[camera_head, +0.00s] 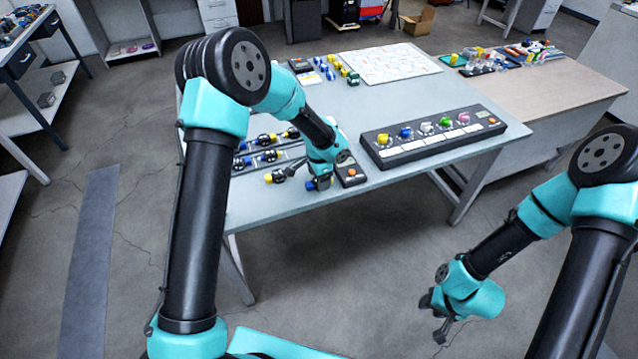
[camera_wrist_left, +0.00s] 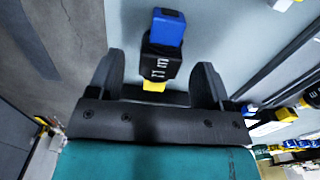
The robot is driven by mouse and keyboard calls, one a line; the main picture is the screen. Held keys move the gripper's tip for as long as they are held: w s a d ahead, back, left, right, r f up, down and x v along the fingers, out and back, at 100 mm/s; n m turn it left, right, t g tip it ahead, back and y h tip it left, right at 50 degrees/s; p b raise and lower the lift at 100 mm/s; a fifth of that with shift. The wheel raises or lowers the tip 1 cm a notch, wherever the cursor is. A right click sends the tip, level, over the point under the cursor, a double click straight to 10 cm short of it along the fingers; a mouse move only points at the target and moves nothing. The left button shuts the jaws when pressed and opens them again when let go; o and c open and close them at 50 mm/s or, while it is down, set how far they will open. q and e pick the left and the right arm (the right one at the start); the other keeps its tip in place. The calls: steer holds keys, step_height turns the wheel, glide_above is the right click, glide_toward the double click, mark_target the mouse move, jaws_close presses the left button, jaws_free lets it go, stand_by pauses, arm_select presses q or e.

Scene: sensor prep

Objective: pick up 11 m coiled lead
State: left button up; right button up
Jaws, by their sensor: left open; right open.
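In the left wrist view, a lead (camera_wrist_left: 160,60) with a black middle, a blue end and a yellow end lies on the table between the fingers of my left gripper (camera_wrist_left: 161,66). White marks on its black part look like "11 m", turned on their side. The fingers are open on either side of it, with gaps showing. In the head view my left gripper (camera_head: 322,178) is low over the table's front edge, and the lead's blue end (camera_head: 311,185) shows beside it. My right gripper (camera_head: 440,306) is open and empty over the floor, off the table.
Several similar leads (camera_head: 268,156) lie left of my left gripper on the table (camera_head: 390,195). A small dark device (camera_head: 351,175) with an orange button sits close on its right. A long black panel (camera_head: 430,139) with coloured knobs stands further right. A white sheet (camera_head: 388,63) lies behind.

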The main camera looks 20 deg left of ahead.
arm_select(q)
steer(key=shift+f, duration=0.95)
steer(key=c, duration=1)
steer(key=shift+r, duration=0.15)
steer(key=shift+c, duration=0.2)
step_height(320, 180, up, 2)
steer(key=shift+r, duration=0.1)
steer(key=s+d+r, duration=0.1)
steer(key=s+d, duration=0.1)
steer(key=s, duration=0.5)
steer(key=s+d+r, duration=0.1)
steer(key=s+d, duration=0.1)
steer(key=s, duration=0.6)
steer(key=shift+s+d+r, duration=0.25)
